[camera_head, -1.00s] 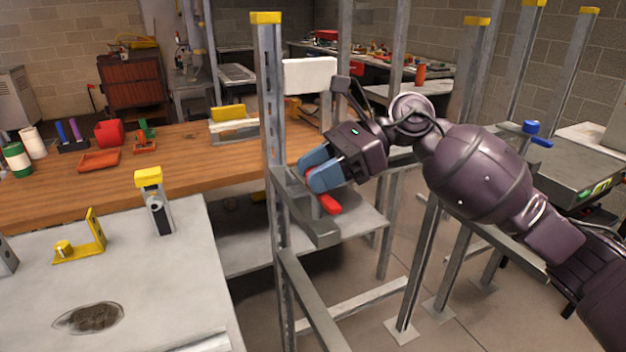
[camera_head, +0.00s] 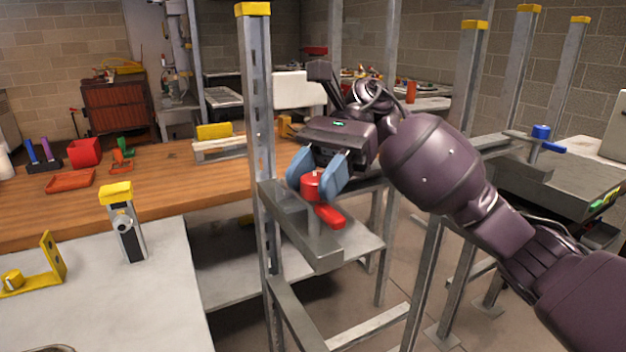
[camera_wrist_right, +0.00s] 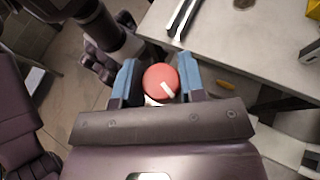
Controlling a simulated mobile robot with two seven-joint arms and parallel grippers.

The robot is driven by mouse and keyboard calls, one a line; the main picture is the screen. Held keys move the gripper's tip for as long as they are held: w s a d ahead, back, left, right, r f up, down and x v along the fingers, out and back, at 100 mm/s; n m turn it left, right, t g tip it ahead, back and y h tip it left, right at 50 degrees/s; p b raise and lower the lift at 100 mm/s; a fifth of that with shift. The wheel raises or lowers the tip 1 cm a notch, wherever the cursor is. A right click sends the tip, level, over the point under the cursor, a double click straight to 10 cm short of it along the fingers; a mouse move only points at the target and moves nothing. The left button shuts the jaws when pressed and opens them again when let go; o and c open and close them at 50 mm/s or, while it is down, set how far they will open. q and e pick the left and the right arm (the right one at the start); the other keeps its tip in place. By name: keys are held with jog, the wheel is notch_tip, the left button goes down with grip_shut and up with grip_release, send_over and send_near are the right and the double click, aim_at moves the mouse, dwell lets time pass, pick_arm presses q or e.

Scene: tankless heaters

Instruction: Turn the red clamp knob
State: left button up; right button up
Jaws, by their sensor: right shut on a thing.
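The red clamp knob (camera_head: 311,184) sits on top of a grey clamp post beside the steel upright, with a red handle (camera_head: 330,216) sticking out low to its right. My right gripper (camera_head: 318,177) has its two blue fingers on either side of the knob and is shut on it. In the right wrist view the round red knob (camera_wrist_right: 160,80), with a white mark on its top, lies between the blue fingers (camera_wrist_right: 161,83). My left gripper is not in view.
A steel upright (camera_head: 257,120) with a yellow cap stands just left of the knob. A wooden bench (camera_head: 110,190) lies behind, and a pale table (camera_head: 150,295) is at the front left. A blue knob (camera_head: 541,131) is on another clamp at the right.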

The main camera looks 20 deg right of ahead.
dwell(0.4)
jog(key=o, duration=0.9)
jog(key=v, duration=1.1)
jog(key=shift+a, duration=0.1)
